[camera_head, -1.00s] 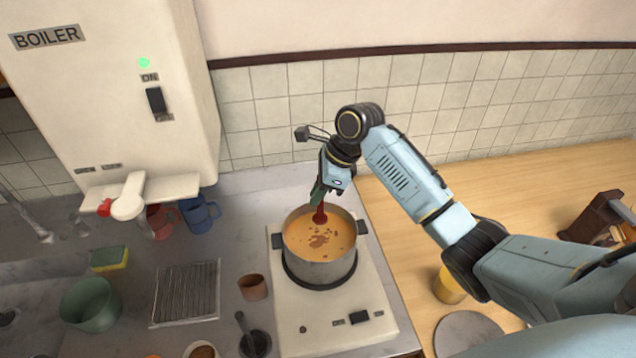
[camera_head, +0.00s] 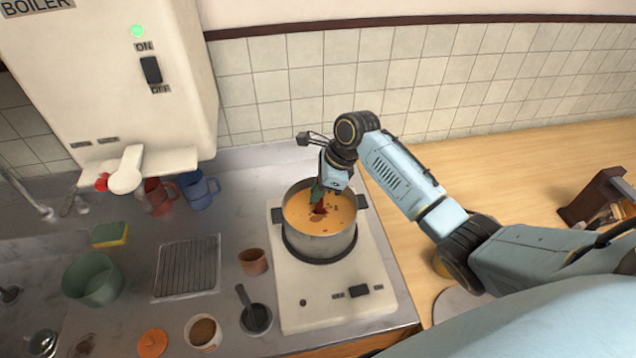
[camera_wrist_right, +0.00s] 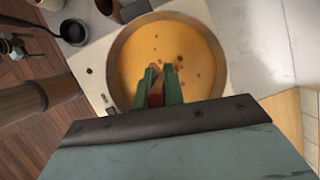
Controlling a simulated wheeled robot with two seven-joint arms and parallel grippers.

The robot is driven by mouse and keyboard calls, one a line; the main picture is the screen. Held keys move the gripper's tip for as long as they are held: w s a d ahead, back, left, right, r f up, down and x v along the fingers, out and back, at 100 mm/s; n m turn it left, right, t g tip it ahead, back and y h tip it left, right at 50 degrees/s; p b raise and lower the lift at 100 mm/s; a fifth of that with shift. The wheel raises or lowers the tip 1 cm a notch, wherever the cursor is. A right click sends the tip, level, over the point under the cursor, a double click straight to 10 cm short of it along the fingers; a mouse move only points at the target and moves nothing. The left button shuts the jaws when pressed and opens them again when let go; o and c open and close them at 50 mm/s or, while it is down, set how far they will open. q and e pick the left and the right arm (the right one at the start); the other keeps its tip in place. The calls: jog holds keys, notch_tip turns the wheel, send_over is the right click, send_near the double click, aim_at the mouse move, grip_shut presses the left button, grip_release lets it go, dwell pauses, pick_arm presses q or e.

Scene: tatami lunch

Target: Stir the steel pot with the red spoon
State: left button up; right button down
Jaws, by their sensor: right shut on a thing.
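The steel pot (camera_head: 322,246) stands on the white burner, full of orange soup with dark bits floating in it. It also shows in the right wrist view (camera_wrist_right: 221,62). My right gripper (camera_head: 318,195) is over the pot, pointing down, its fingertips close to the soup. It is shut on the red spoon (camera_head: 319,209), whose red part shows just below the fingers and between them in the right wrist view (camera_wrist_right: 155,95). The spoon's lower end is hidden in the soup. My left gripper is not in view.
The white burner (camera_head: 338,308) sits at the counter's edge beside a wooden surface (camera_head: 410,262). Red and blue mugs (camera_head: 198,190) stand under the boiler (camera_head: 120,80).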

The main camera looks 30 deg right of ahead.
aim_at(318, 210)
jog(key=shift+f+b, duration=0.4)
jog(key=shift+f, duration=1.3)
